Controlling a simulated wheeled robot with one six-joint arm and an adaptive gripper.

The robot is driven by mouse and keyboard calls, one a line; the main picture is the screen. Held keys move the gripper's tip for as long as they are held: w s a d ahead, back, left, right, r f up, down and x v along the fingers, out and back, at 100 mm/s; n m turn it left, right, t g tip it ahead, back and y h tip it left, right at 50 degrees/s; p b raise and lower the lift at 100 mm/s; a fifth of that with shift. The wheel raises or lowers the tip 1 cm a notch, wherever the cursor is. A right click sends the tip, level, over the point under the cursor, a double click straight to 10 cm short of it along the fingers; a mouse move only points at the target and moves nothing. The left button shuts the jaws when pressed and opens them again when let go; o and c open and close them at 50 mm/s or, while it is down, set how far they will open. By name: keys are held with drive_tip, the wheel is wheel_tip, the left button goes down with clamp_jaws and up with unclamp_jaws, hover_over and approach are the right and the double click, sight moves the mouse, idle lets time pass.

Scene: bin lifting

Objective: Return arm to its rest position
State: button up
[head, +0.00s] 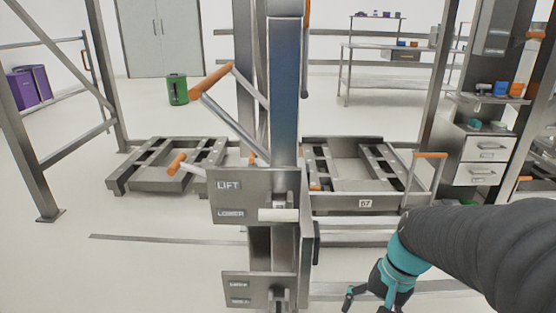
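My arm enters from the right edge, with a black sleeve and a teal wrist. My gripper (372,297) hangs at the lower right, in front of the floor and right of the grey column. One dark fingertip shows at its left; the rest of the gripper is cut off by the bottom edge. No held thing shows in the visible part. Whether the fingers are apart or together is unclear.
A metal lift column (284,100) with a LIFT/LOWER panel (240,197) and orange-handled levers (211,80) stands in the middle. Low metal frames (365,203) lie behind it. A drawer cabinet (482,149) stands at right. Open floor (130,275) lies at lower left.

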drive_tip(key=s+a+r+n+t+h, duration=0.2)
drive_tip(key=s+r+n+t, duration=0.3)
drive_tip(key=r, duration=0.4)
drive_tip(key=shift+s+r+t+h, duration=0.3)
drive_tip(key=shift+s+r+h, duration=0.1)
drive_tip(key=shift+s, duration=0.05)
drive_tip(key=shift+a, duration=0.1)
